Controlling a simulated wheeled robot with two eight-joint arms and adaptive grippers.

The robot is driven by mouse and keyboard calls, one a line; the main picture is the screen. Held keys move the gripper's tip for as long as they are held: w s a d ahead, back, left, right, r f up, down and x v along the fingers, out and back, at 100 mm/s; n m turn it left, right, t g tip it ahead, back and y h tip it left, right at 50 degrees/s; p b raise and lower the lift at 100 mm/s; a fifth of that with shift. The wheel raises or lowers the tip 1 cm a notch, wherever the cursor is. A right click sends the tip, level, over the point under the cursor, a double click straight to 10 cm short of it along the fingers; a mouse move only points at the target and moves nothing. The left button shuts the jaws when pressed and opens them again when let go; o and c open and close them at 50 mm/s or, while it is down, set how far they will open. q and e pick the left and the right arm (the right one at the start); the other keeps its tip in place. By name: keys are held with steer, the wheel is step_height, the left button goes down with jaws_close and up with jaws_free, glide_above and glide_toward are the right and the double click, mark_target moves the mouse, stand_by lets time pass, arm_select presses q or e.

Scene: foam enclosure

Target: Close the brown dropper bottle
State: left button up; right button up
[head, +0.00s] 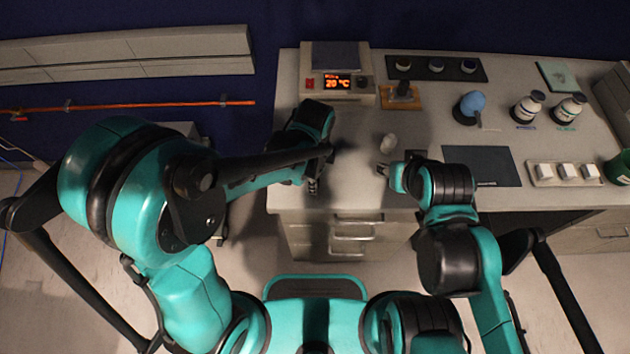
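A small dark bottle-like object (402,90) stands on a brown-orange base (388,102) at the back of the bench. It may be the brown dropper bottle, but it is too small to be sure. A small pale rounded object (388,144) sits on the bench top in front of it; I cannot tell whether it is a cap. My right gripper (382,169) is just in front of the pale object, apparently apart from it. My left gripper (313,187) is over the bench's front left part, its fingers largely dark and small. I cannot tell the opening of either gripper.
The bench's middle is mostly clear.

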arm_select(q)
steer(key=c, duration=0.8)
steer(key=shift+r, duration=0.1)
steer(key=shift+r, duration=0.2)
step_height(320, 180, up, 4)
steer(key=shift+f+p, duration=0.2)
steer(key=shift+p, duration=0.65)
steer(key=s+d+r+p, duration=0.2)
steer(key=d+r, duration=0.5)
steer(key=d, duration=0.4)
steer(key=shift+s+d, duration=0.15)
steer(key=shift+s, duration=0.35)
